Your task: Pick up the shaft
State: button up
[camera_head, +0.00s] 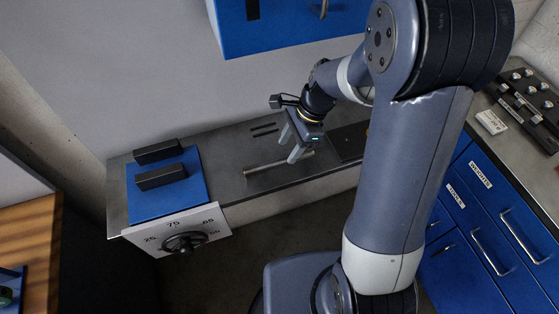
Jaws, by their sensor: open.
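The shaft (268,166) is a thin grey rod. It lies on the grey metal bench (228,150) in the head camera view, to the right of the blue block. My gripper (289,147) is over the right part of the shaft, fingers pointing down. Its jaws are open. The fingers hide a little of the shaft near its right end. I cannot tell whether a finger touches the shaft.
A blue fixture (190,199) with two black blocks and a numbered dial plate (152,240) stands on the bench's left. A blue cabinet (285,30) hangs above. Blue drawers (470,215) and a counter with small parts are at right.

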aim_at(281, 159)
jog(key=x, duration=0.5)
jog(key=shift+w+p, duration=0.15)
jog(key=shift+p, duration=0.2)
grip_shut()
dwell(0.4)
